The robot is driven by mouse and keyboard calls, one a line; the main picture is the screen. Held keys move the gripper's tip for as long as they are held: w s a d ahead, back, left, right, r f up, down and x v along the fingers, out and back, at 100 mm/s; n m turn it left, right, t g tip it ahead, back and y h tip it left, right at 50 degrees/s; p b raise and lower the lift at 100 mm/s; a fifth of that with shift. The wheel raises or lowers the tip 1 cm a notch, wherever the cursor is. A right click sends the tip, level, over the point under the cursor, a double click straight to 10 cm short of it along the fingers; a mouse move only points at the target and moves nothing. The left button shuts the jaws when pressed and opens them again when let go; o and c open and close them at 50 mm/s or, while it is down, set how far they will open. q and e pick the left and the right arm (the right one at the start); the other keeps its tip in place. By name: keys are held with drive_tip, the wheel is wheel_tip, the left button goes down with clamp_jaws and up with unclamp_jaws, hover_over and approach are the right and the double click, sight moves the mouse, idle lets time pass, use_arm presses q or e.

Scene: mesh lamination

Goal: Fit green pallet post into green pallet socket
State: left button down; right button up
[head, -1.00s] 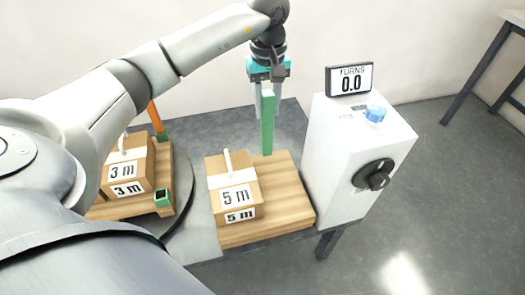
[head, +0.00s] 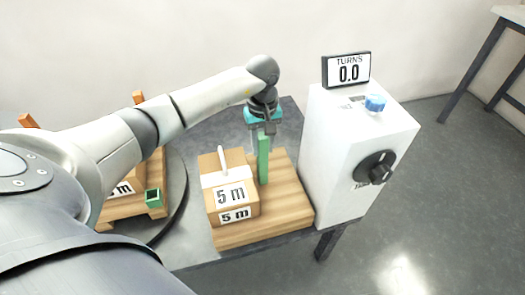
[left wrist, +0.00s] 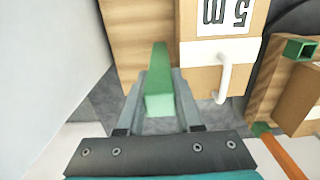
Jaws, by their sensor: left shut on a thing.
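My left gripper (head: 263,140) is shut on the green post (head: 264,163), which hangs upright below the fingers. In the head view its lower end shows against the wooden pallet with the 5 m box; whether it touches the wood I cannot tell. The left wrist view shows the post (left wrist: 158,92) between the two fingers, beside that box. The square, hollow green socket (head: 153,198) is at the front right corner of the pallet on the turntable, apart from the post; it also shows in the left wrist view (left wrist: 300,49). My right gripper is not in view.
The 5 m carton (head: 229,190) with a white handle sits on the right pallet (head: 285,212). A white crank box (head: 340,150) with a display reading 0.0 (head: 348,70) stands to the right. Orange posts (head: 139,97) rise from the turntable pallet, partly hidden by my arm.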

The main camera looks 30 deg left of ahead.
use_arm(q)
drive_tip(key=shift+f, duration=0.95)
drive_tip(key=shift+f+b, duration=0.15)
drive_tip(key=shift+b, duration=0.2)
drive_tip(key=c, duration=0.6)
unclamp_jaws()
